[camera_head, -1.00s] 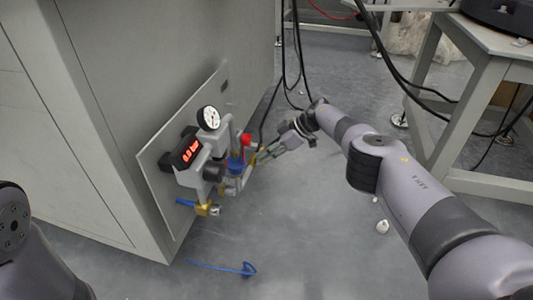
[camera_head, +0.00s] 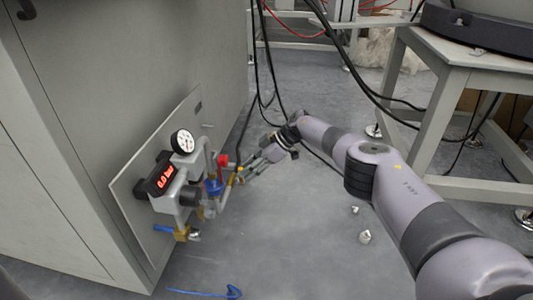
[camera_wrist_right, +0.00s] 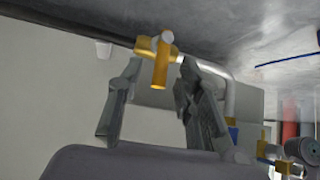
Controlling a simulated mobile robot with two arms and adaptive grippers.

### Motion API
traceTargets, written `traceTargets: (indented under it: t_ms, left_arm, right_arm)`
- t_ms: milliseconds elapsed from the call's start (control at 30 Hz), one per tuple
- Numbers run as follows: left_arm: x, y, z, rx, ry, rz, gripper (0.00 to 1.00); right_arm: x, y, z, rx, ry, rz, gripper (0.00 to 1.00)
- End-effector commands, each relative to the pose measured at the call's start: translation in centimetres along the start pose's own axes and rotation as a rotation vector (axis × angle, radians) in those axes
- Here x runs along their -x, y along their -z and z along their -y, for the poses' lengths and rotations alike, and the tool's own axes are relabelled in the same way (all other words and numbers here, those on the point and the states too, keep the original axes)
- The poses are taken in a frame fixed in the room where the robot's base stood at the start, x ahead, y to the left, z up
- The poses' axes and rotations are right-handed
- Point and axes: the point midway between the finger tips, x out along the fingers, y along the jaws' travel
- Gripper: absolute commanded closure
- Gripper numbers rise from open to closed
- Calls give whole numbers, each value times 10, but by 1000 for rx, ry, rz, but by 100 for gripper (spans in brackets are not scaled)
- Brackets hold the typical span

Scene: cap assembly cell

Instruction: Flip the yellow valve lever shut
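The yellow valve lever (camera_head: 236,176) is on the right side of the panel's pipework in the head view. In the right wrist view the yellow lever (camera_wrist_right: 160,72) is a short bar on a yellow fitting, pointing down the picture. My right gripper (camera_head: 250,172) is at the lever, with its fingers spread. In the wrist view one finger is on each side of the bar, with a gap visible around it; contact cannot be told. My left gripper is outside both views.
The panel (camera_head: 128,195) on the grey cabinet (camera_head: 75,130) carries a round gauge (camera_head: 182,141), a red display reading 0.0 bar (camera_head: 161,178), a blue part (camera_head: 213,187), a red knob (camera_head: 222,160) and a lower brass valve (camera_head: 182,233). Cables hang behind my right arm.

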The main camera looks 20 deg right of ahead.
Motion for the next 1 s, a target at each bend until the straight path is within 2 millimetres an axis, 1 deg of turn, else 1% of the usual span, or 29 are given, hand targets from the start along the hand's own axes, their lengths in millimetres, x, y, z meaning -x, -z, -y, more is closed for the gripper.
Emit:
traceTargets:
  t_ms: [33, 67, 100, 300, 400, 500, 667, 1000]
  left_arm:
    - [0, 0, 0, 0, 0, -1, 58]
    - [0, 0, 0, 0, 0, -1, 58]
    - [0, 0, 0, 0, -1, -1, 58]
    - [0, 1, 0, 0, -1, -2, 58]
    - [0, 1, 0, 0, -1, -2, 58]
    - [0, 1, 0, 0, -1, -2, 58]
    - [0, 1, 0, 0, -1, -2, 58]
    - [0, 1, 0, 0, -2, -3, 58]
  right_arm:
    - [8, 0, 0, 2, -2, -1, 67]
    - [11, 0, 1, 2, -1, -1, 67]
    - [23, 0, -1, 2, -5, -2, 67]
    - [66, 1, 0, 2, -3, -2, 67]
    - [81, 1, 0, 1, -3, -2, 67]
    - [91, 1, 0, 0, -2, -2, 67]
    - [97, 1, 1, 1, 0, -1, 67]
    - [97, 1, 1, 1, 0, -1, 67]
